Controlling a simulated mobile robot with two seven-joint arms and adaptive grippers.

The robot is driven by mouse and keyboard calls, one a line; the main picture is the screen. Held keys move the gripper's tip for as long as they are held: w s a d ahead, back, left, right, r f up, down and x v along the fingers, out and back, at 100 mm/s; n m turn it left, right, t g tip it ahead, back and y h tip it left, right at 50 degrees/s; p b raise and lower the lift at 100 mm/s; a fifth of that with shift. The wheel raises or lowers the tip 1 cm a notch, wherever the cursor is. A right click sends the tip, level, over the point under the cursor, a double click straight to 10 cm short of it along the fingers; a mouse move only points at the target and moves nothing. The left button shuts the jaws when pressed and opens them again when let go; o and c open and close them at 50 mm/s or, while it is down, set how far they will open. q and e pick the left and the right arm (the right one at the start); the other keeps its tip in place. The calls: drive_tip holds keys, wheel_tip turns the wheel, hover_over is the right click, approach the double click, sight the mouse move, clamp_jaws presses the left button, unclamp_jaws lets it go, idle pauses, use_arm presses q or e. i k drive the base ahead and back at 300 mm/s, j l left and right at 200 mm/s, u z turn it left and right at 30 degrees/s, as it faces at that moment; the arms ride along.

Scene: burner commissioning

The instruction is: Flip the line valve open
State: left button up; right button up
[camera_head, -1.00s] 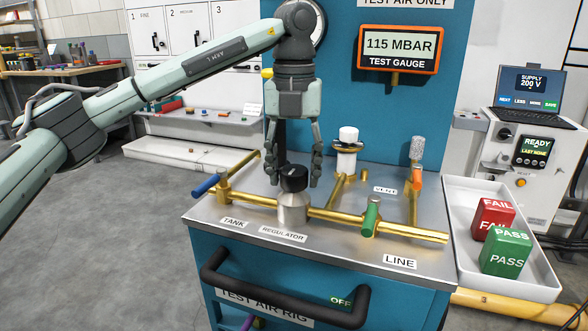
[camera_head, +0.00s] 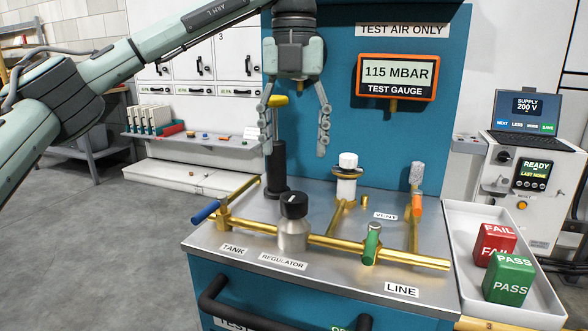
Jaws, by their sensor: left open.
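The line valve's green handle (camera_head: 371,244) sits on the brass pipe (camera_head: 415,258) near the LINE label (camera_head: 401,290). It lies across the pipe. My left gripper (camera_head: 295,152) is open and empty, fingers pointing down. It hangs above the regulator (camera_head: 293,232) with its black knob, up and to the left of the green handle, apart from both. The test gauge (camera_head: 397,75) reads 115 MBAR. My right gripper is not in view.
A blue handle (camera_head: 205,212) is at the pipe's left end, and an orange handle (camera_head: 417,205) is by the vent. A white-capped fitting (camera_head: 347,175) and a black post (camera_head: 276,170) stand behind the pipe. A white tray (camera_head: 545,304) at right holds red FAIL and green PASS blocks.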

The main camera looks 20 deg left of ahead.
sight(374, 229)
drive_tip(key=k, duration=1)
